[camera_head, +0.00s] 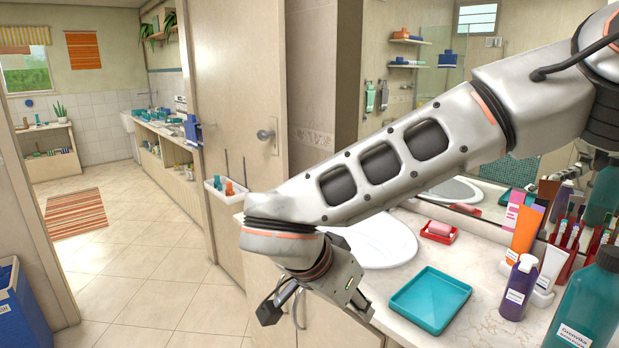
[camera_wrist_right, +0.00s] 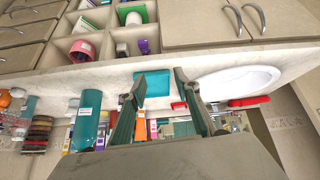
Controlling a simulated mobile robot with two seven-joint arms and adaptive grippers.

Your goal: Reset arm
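My right arm reaches in from the right across the head view, over the vanity counter. Its right gripper (camera_head: 315,303) hangs at the counter's front edge, left of the teal tray (camera_head: 430,301). In the right wrist view the right gripper (camera_wrist_right: 159,73) has its two fingers spread apart, with nothing between them. The teal tray (camera_wrist_right: 154,90) shows beyond the fingers and looks empty. My left gripper is not in view.
The counter holds a sink (camera_head: 378,240), a red soap dish (camera_head: 439,233), a purple bottle (camera_head: 518,288), an orange tube (camera_head: 526,230) and a large teal bottle (camera_head: 590,310). Open cubbies (camera_wrist_right: 108,38) hold small items. Open tiled floor (camera_head: 150,270) lies left.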

